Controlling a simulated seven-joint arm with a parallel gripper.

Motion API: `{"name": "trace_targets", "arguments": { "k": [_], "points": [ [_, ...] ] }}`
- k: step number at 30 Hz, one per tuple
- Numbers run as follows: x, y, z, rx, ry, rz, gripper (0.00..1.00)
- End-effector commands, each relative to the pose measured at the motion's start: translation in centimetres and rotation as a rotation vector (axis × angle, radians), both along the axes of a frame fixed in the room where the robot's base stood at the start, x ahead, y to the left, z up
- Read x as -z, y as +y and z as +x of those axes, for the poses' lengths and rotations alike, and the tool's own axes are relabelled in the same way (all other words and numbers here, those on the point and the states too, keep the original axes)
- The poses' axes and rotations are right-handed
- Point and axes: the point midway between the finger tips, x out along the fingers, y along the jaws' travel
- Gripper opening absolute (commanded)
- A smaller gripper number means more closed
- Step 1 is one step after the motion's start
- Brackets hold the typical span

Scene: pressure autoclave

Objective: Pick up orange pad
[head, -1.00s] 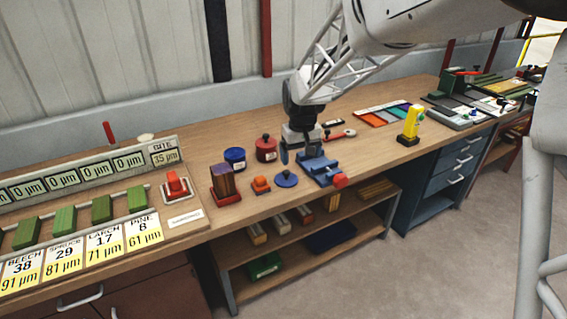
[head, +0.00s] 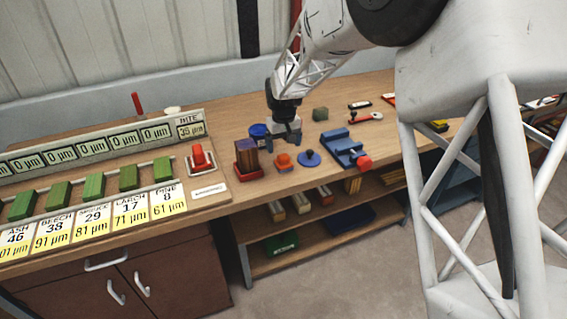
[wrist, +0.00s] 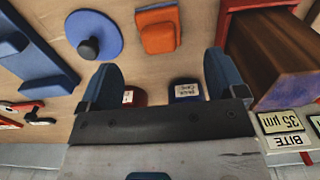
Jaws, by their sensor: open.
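My gripper (head: 286,146) hangs above and just behind the pad in the head view, pointing down. In the wrist view my gripper (wrist: 163,75) has its two blue fingers spread with nothing between them.
The wood block (head: 246,157) stands close on the left, the blue disc (head: 309,159) close on the right. A blue vise (head: 345,149) is further right. Blue tin (wrist: 186,91) and red tin (wrist: 134,95) stand behind. The bench's front edge is near the pad.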

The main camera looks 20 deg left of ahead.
Motion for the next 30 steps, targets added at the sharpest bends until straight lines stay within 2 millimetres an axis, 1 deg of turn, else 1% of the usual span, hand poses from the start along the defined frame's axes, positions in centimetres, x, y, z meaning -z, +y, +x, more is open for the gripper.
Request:
{"name": "trace_targets", "arguments": {
  "k": [4,10,13,23,26,30],
  "points": [
    [0.7,0.0,0.0,0.0,0.001,-0.001,0.89],
    [2.2,0.0,0.0,0.0,0.001,-0.001,0.89],
    [2.6,0.0,0.0,0.0,0.0,0.0,0.89],
    [2.7,0.0,0.0,0.0,0.0,0.0,0.89],
    [3.1,0.0,0.0,0.0,0.001,-0.001,0.89],
    [4.4,0.0,0.0,0.0,0.001,-0.001,0.89]
  ]
}}
